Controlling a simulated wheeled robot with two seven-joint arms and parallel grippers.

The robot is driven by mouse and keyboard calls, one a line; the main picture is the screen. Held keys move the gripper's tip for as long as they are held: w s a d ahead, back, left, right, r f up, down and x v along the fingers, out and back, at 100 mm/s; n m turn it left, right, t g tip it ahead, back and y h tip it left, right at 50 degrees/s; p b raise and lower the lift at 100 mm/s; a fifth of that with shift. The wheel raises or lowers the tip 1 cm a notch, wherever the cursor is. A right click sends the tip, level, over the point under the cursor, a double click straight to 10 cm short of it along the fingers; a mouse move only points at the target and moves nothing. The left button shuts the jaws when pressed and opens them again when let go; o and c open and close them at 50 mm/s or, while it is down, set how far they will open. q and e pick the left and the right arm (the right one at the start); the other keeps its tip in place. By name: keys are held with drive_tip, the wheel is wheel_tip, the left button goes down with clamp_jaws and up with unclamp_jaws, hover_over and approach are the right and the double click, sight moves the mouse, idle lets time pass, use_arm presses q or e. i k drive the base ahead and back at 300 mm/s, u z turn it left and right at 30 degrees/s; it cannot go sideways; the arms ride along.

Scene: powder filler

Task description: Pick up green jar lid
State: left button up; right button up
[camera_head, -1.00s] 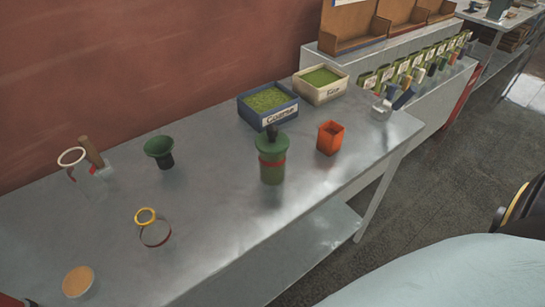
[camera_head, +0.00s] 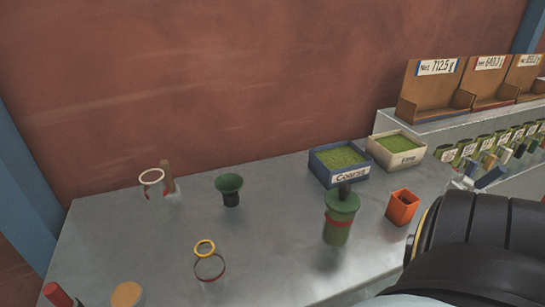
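The green jar (camera_head: 338,230) stands upright on the metal table, right of the middle, with a red band around it. Its green lid (camera_head: 342,201) with a dark knob sits on top. A black, rounded part of my own body fills the lower right corner, right of the jar and in front of the orange cup. No gripper fingers show in the view, and nothing touches the jar or lid.
A wall closes the back. The table's left middle is clear.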

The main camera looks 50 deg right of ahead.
sight(342, 199)
drive_tip(key=u, duration=1.75)
drive_tip(key=k, duration=2)
drive_tip(key=z, duration=0.8)
